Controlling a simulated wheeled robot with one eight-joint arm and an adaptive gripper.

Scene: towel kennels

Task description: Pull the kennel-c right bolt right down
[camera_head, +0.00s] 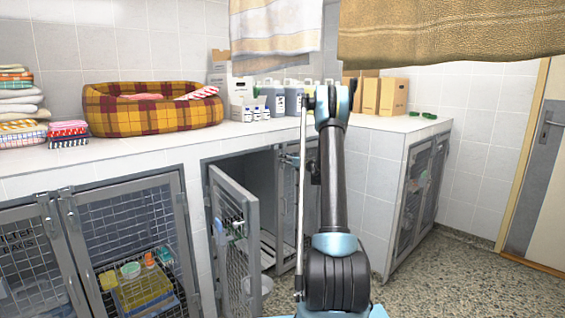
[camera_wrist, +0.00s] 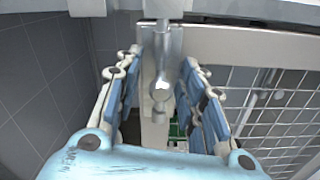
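The bolt (camera_wrist: 161,92) is a grey metal rod with a rounded end, upright on the door's pale metal frame in the wrist view. My gripper (camera_wrist: 162,70) is open, with its blue-padded fingers on either side of the bolt. A gap shows on the left of the bolt; the right finger is very close, and I cannot tell if it touches. In the head view, the kennel's right mesh door (camera_head: 287,205) stands behind my arm, which hides much of it. Its left mesh door (camera_head: 238,235) is swung open. No kennel letter is readable.
The tiled counter (camera_head: 170,147) above holds a plaid pet bed (camera_head: 150,108), folded towels (camera_head: 20,100), bottles and cardboard boxes (camera_head: 385,95). Towels hang overhead. A bowl (camera_head: 262,284) is behind the open door. Speckled floor (camera_head: 480,280) is clear at right.

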